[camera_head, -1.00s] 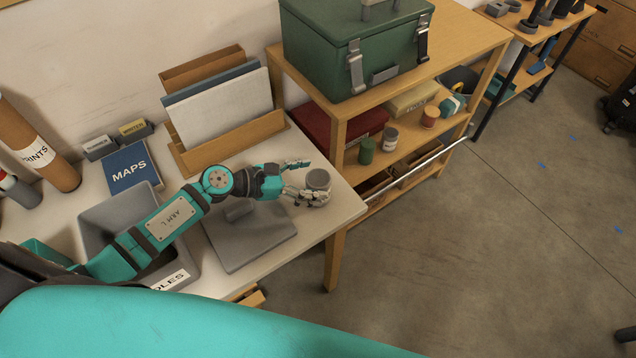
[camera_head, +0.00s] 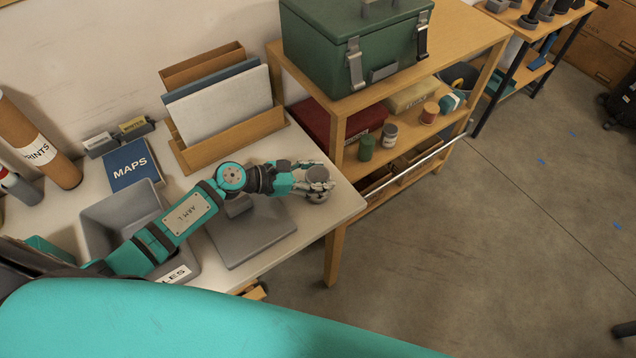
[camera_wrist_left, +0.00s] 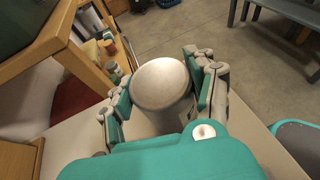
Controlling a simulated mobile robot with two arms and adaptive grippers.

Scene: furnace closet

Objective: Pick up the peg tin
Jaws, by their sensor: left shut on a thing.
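The peg tin (camera_head: 318,174), a small grey round tin with a flat lid, stands upright near the right end of the white table (camera_head: 342,201). My left gripper (camera_head: 318,186) is around it, shut on its sides. In the left wrist view the tin's pale lid (camera_wrist_left: 160,83) sits between the two fingers of the gripper (camera_wrist_left: 163,100). I cannot tell whether its base touches the table. My right gripper is not in view.
A grey tray-like board (camera_head: 248,238) lies under my left arm, beside a grey bin (camera_head: 122,212). A file rack (camera_head: 232,140) stands behind. A wooden shelf (camera_head: 455,42) with a green toolbox (camera_head: 345,45) stands close on the right.

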